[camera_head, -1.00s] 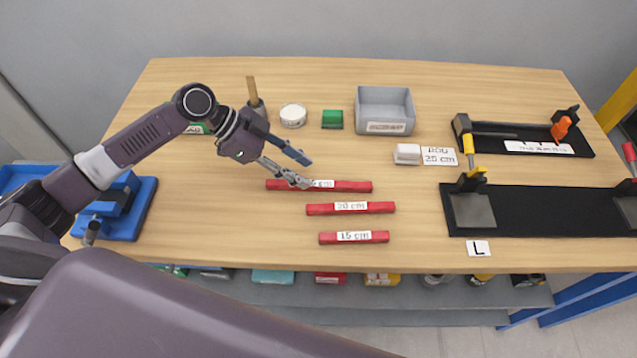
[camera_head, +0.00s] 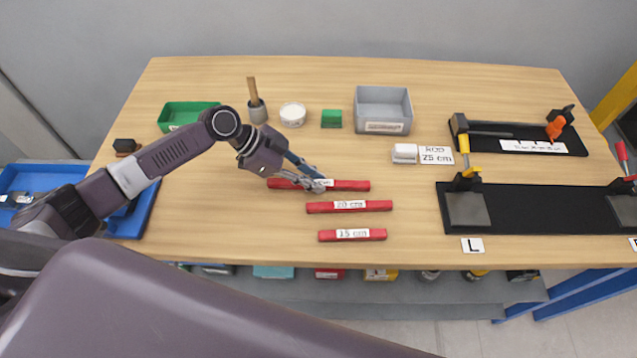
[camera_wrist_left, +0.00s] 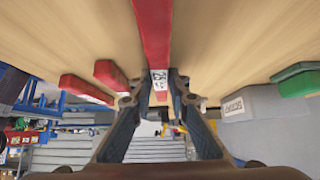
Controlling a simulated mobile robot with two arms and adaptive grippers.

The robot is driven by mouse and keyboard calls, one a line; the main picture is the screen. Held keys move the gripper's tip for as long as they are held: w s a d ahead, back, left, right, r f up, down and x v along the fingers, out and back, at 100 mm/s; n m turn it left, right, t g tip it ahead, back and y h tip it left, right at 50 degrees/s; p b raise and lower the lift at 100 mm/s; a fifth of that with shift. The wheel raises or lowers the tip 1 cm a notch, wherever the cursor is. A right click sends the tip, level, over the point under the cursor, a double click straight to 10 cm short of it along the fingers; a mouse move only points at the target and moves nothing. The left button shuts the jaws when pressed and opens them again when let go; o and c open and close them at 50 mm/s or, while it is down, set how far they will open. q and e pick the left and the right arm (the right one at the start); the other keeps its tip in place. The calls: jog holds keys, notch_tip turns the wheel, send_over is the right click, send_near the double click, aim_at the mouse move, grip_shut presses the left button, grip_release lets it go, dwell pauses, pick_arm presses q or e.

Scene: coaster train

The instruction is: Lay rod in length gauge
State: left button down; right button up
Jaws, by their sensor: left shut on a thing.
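Three red rods lie on the wooden table, parallel to each other. The farthest is the 25 cm rod (camera_head: 350,185), which also shows in the left wrist view (camera_wrist_left: 153,35) with its white label. My left gripper (camera_head: 316,184) is shut on this rod near its label, at table level; I cannot tell if the rod is lifted. The 20 cm rod (camera_head: 378,206) and 15 cm rod (camera_head: 377,235) lie nearer. A black gauge-like fixture (camera_head: 480,128) with an orange clamp (camera_head: 555,128) and a marked white strip stands at the back right. My right gripper is not in view.
A black board (camera_head: 540,210) with yellow and red-handled clamps lies at the right. A "ROD 25 cm" card (camera_head: 437,155), grey bin (camera_head: 383,92), green block (camera_head: 331,119), white round tub (camera_head: 292,114) and green tray (camera_head: 165,117) stand behind. Table between rods and board is clear.

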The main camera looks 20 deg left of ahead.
pick_arm(q)
jog(key=shift+r, duration=0.15)
jog(key=shift+r, duration=0.65)
notch_tip(320, 180, up, 18)
jog(key=b, duration=0.4)
jog(key=s+a+f+n+t+y, duration=0.1)
jog(key=s+a+f+n+t, duration=0.1)
jog(key=s, duration=0.7)
jog(key=shift+s+a+f+n+t, duration=0.3)
jog(key=shift+a+f+n+t, duration=0.15)
jog(key=shift+f+n, duration=0.55)
